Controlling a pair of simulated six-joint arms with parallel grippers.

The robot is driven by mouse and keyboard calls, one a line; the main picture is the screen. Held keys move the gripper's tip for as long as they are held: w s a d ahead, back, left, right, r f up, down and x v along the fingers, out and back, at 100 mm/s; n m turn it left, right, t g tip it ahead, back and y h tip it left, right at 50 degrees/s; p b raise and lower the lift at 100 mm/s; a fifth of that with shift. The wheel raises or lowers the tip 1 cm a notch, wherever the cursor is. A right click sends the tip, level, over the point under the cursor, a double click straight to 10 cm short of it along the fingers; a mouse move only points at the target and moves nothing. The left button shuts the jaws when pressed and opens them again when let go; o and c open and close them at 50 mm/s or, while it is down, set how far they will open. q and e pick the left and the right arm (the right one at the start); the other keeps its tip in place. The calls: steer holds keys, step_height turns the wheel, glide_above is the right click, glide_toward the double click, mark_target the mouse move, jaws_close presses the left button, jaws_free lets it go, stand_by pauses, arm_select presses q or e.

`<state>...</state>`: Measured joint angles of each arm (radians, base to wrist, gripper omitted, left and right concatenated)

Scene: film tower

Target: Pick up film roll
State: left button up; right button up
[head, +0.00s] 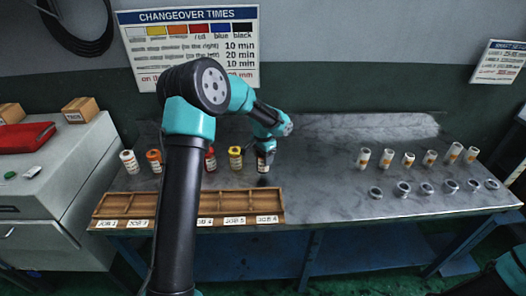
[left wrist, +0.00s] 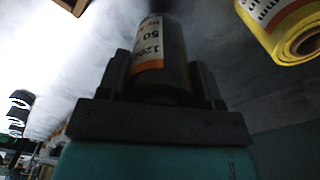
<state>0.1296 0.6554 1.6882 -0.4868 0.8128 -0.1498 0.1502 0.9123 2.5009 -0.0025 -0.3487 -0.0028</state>
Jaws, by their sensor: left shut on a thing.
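My left gripper (head: 265,152) is shut on a dark film roll (head: 262,164) with a white label, at the right end of the row of rolls. In the left wrist view the dark film roll (left wrist: 160,55) stands between the two fingers of the left gripper (left wrist: 160,80), its white and orange label showing. I cannot tell whether it touches the table. A white roll (head: 130,162), an orange roll (head: 154,161), a red roll (head: 210,160) and a yellow roll (head: 235,158) stand to its left. The yellow roll (left wrist: 285,28) also shows in the left wrist view. My right gripper is not in view.
A wooden tray (head: 190,193) with job-labelled compartments lies along the table's front edge. Several white cylinders (head: 388,158) and several metal rings (head: 403,188) stand on the right. The table middle (head: 325,175) is clear. A grey cabinet (head: 60,170) stands left.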

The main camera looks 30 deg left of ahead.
arm_select(q)
steer(key=s+d+r, duration=0.1)
steer(key=s+d, duration=0.4)
steer(key=s, duration=0.3)
steer(key=shift+s+d, duration=0.15)
steer(key=shift+s, duration=0.1)
